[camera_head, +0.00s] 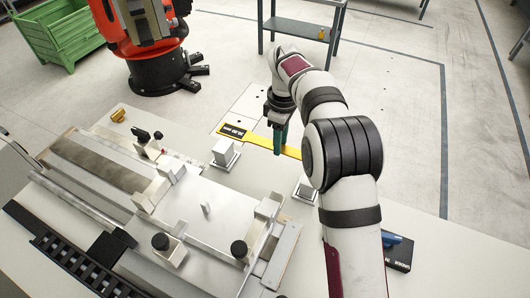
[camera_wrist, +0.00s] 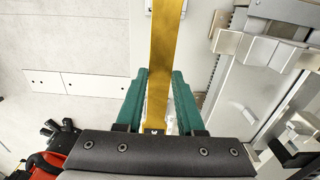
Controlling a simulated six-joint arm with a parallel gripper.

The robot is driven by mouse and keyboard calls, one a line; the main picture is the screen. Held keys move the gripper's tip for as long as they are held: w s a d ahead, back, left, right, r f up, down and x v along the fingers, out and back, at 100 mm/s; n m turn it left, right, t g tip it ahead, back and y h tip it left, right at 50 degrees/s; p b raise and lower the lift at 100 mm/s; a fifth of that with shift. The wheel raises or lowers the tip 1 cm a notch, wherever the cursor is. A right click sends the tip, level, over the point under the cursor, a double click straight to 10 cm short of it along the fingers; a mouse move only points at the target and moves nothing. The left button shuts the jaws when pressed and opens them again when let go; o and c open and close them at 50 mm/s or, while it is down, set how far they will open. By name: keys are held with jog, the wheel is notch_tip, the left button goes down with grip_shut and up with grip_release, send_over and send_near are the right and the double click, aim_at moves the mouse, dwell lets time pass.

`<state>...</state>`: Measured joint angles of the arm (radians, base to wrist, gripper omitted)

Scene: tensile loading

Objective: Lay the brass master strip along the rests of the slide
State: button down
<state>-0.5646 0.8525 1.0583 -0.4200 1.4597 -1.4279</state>
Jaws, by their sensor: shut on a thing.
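The brass master strip (camera_head: 258,142) is a long, flat yellow bar with a dark label near its left end. My gripper (camera_head: 279,148) is shut on it, with green fingers pointing down. In the wrist view the strip (camera_wrist: 164,45) runs between the two green fingers (camera_wrist: 160,80). The strip appears raised behind two pale blocks, a left one (camera_head: 224,151) and a right one (camera_head: 305,187); its exact height is unclear. The slide (camera_head: 205,208) is a silver plate at the front left, with raised metal blocks (camera_head: 172,172) (camera_head: 268,208) at its far edge. The strip is apart from it.
A dark rack (camera_head: 68,262) lies at the front left. A blue-and-black item (camera_head: 397,250) lies at right. An orange robot (camera_head: 152,50) and green crate (camera_head: 58,30) stand behind the table.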

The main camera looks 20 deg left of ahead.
aim_at(265, 143)
jog(key=a+f, duration=0.2)
jog(key=a, duration=0.2)
jog(key=shift+s+a+f, duration=0.1)
jog(key=shift+s+f, duration=0.1)
jog(key=shift+f, duration=0.2)
notch_tip(265, 143, down, 3)
jog(key=shift+r, duration=0.1)
jog(key=shift+f, duration=0.45)
jog(key=shift+f, duration=0.1)
jog(key=c, duration=0.5)
grip_release()
jog(key=shift+f, duration=0.1)
